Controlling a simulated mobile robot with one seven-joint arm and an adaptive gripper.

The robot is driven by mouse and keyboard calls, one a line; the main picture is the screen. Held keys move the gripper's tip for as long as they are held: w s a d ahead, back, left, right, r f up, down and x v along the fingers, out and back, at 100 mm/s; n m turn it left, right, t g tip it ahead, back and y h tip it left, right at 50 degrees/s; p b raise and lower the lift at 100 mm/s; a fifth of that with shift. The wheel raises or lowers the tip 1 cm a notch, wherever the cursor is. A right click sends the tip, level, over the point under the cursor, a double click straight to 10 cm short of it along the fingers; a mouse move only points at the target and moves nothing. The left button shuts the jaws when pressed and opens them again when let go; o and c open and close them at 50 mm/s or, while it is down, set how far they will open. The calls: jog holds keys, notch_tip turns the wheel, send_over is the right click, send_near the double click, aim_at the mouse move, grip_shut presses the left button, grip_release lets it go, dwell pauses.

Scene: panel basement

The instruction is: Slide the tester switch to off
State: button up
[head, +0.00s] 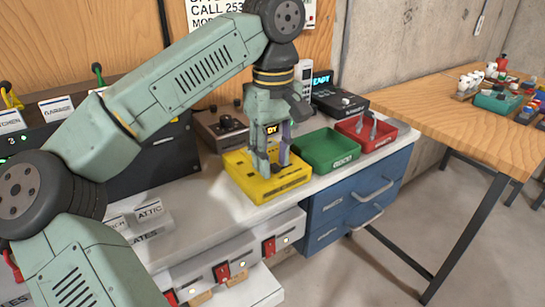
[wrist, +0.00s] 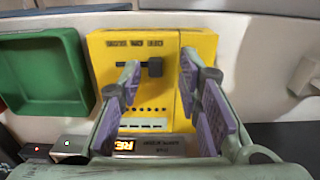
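The yellow tester (head: 283,186) lies on the white bench top. In the wrist view its yellow face (wrist: 105,60) carries a dark slot with a black slider switch (wrist: 155,67) toward the slot's right end. Small labels above the slot are too blurred to read. An orange-lit display (wrist: 125,146) shows at the bottom, partly hidden. My gripper (head: 270,168) points down over the tester. In the wrist view its purple-padded fingers (wrist: 160,72) are apart, with the switch knob between them and a gap seen on both sides. I cannot tell how far the fingertips are above the face.
A green tray (head: 330,165) sits close beside the tester, and a red tray (head: 385,143) lies beyond it. A brown box with knobs (head: 212,128) and a black display unit (head: 343,101) stand behind. Red-switched panels (head: 222,272) line the bench front below.

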aim_at(273, 166)
notch_tip(273, 166, up, 7)
jog(key=shift+r, duration=0.1)
dwell(0.5)
